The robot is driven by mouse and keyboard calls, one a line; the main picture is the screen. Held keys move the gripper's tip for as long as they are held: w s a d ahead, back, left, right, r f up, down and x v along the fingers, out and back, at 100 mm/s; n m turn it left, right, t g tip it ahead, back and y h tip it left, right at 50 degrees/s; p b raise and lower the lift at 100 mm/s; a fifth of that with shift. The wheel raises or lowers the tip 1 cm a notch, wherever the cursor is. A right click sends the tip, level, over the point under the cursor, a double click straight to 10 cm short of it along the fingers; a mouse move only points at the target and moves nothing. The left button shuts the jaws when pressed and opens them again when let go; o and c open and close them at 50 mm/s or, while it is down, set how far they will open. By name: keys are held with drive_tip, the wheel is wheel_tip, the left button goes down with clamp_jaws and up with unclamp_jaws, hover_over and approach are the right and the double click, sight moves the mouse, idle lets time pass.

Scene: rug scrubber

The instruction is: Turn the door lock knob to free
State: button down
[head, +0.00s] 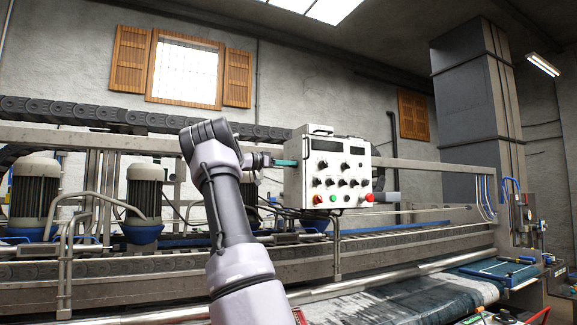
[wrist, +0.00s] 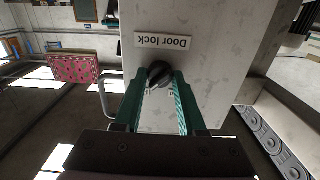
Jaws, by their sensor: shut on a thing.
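The door lock knob (wrist: 159,72) is a small black rotary knob on the side of a pale control box (wrist: 205,75). A white "Door lock" label (wrist: 163,41) sits by it, upside down in the wrist view. My gripper (wrist: 160,80) has its two green fingers on either side of the knob, shut on it. Small markings near the knob are partly covered and I cannot read them. In the head view my gripper (head: 285,163) reaches the left side of the control box (head: 325,145); the knob is hidden there.
A long machine with a conveyor and motors (head: 145,195) runs behind and below my arm. A grey pillar (head: 470,100) stands at the right.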

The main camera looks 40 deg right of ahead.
drive_tip(key=shift+c, duration=2.4)
unclamp_jaws()
drive_tip(key=v, duration=1)
drive_tip(key=shift+a, duration=0.4)
drive_tip(key=shift+w, duration=0.1)
